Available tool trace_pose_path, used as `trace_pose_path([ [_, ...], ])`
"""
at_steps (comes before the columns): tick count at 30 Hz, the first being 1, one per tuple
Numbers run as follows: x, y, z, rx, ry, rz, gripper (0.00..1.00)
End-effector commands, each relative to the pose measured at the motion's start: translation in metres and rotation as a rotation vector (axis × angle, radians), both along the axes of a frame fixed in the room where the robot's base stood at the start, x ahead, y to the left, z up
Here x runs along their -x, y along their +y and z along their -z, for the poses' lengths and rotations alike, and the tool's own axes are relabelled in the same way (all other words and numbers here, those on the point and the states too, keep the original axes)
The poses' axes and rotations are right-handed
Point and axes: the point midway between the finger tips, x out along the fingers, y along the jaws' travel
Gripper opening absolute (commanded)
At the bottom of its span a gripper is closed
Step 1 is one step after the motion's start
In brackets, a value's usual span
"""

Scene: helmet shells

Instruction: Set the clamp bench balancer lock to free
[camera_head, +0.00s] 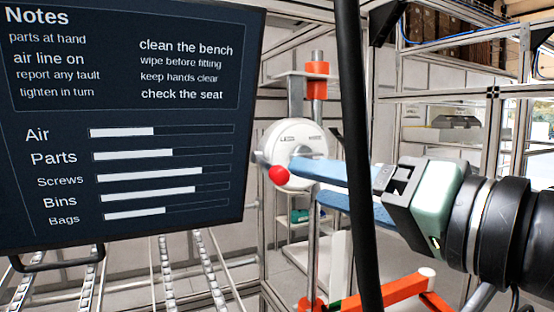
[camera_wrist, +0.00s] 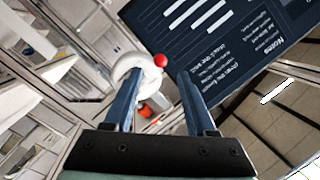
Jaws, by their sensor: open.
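The balancer lock is a white round dial (camera_head: 305,138) with small dark lettering, too small to read surely. Its lever ends in a red ball knob (camera_head: 279,175) at the dial's lower left. My gripper (camera_head: 306,180) reaches in from the right with two blue fingers, open and empty, tips close to the dial. One finger covers part of the dial. In the wrist view the red knob (camera_wrist: 160,60) shows between and just beyond the fingertips (camera_wrist: 156,76), nearer the right one. The white dial (camera_wrist: 128,68) lies behind the left finger. I cannot tell whether anything touches.
A dark notes screen (camera_head: 130,120) fills the left. A black vertical pole or cable (camera_head: 357,150) crosses in front of my gripper. An orange clamp piece (camera_head: 317,75) is above the dial, and an orange bar (camera_head: 390,290) is below.

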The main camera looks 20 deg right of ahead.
Motion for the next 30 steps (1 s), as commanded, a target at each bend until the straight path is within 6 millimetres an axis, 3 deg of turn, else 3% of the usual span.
trace_pose_path([
  [3,-0.025,0.007,-0.004,-0.003,0.002,-0.003,0.56],
  [10,-0.060,0.015,-0.003,-0.002,0.001,-0.001,0.56],
  [23,-0.072,0.018,0.000,0.001,-0.002,0.001,0.56],
  [24,-0.072,0.018,0.000,0.001,-0.002,0.001,0.55],
  [30,-0.072,0.018,0.000,0.001,-0.002,0.001,0.19],
])
